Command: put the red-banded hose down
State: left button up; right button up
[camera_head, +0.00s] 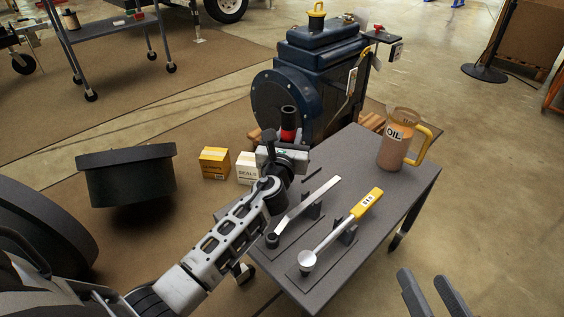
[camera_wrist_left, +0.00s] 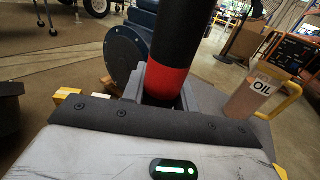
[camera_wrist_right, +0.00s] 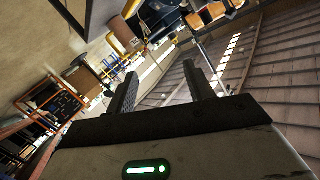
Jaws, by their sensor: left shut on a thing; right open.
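The red-banded hose (camera_head: 289,124) is a black upright tube with a red band. My left gripper (camera_head: 283,148) is shut on it near the far left edge of the grey table (camera_head: 345,158). In the left wrist view the hose (camera_wrist_left: 177,60) rises from between the fingers, tilted slightly, with the red band just above them. Its lower end is hidden behind the gripper, and I cannot tell whether it touches the table. My right gripper (camera_head: 433,294) is open and empty off the table's right side; its spread fingers show in the right wrist view (camera_wrist_right: 163,92).
An oil jug (camera_head: 398,140) stands at the table's far right. Two wrenches, one with a yellow grip (camera_head: 367,203), rest on stands in front. Yellow (camera_head: 214,163) and white (camera_head: 247,168) boxes sit on the floor left of the table. A blue machine (camera_head: 310,85) stands behind.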

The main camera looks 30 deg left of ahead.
pick_arm(q)
jog(key=shift+s+a+f, duration=0.35)
jog(key=shift+s+f, duration=0.05)
jog(key=shift+f, duration=0.25)
jog(key=f+b, duration=0.3)
jog(key=f, duration=0.1)
jog(key=shift+s+a+b, duration=0.25)
jog(key=shift+s+b, duration=0.1)
pick_arm(e)
jog(key=shift+w+r+n+t+y, duration=0.15)
jog(key=shift+w+r+t+y, duration=0.1)
jog(key=shift+r+t, duration=0.25)
jog(key=shift+w+r+n+t+y, duration=0.1)
jog(key=shift+w+r+t+y, duration=0.25)
jog(key=shift+r, duration=0.3)
jog(key=shift+w+r+n+t+y, duration=0.15)
jog(key=shift+w+r+t+y, duration=0.05)
jog(key=shift+r+t, duration=0.3)
pick_arm(q)
jog(key=o, duration=1)
pick_arm(e)
jog(key=shift+r, duration=0.2)
